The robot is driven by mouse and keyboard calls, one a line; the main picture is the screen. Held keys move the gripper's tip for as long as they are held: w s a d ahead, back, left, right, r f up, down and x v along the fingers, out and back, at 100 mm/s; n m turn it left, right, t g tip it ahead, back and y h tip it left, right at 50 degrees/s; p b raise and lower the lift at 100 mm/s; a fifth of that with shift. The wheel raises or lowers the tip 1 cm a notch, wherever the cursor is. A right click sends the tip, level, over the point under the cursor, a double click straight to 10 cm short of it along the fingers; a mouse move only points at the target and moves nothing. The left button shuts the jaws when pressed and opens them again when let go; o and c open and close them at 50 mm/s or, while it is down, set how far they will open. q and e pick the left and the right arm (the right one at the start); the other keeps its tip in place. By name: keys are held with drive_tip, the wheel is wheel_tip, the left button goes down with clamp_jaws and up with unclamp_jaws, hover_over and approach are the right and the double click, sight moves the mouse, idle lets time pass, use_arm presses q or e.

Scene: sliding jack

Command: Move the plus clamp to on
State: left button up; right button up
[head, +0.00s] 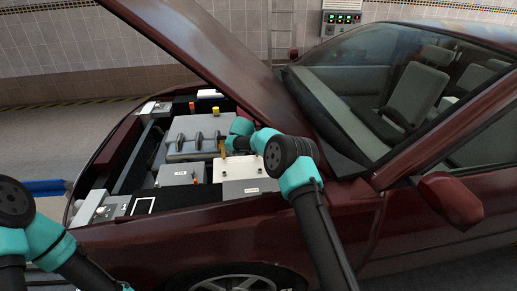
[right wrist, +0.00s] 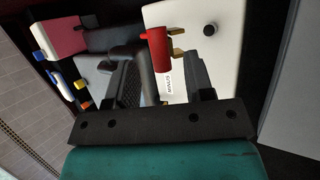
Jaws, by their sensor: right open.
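The red clamp (right wrist: 159,48), which I take for the plus clamp, has brass-coloured jaws and lies over the edge of the white battery top in the right wrist view. A black round post (right wrist: 210,29) stands on the white top to its right. My right gripper (right wrist: 163,76) is open, its two dark fingers on either side below the red clamp; I cannot tell whether they touch it. In the head view the white battery top (head: 240,171) is partly behind my right arm, and I cannot make out the clamp there. My left gripper is out of view.
The raised hood (head: 205,45) slants over the engine bay. A grey engine cover (head: 192,136), a yellow cap (head: 215,111) and a labelled grey box (head: 250,190) crowd the bay. The dark red fender (head: 180,233) lies in front.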

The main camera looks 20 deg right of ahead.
drive_tip(key=shift+x, duration=1.4)
clamp_jaws()
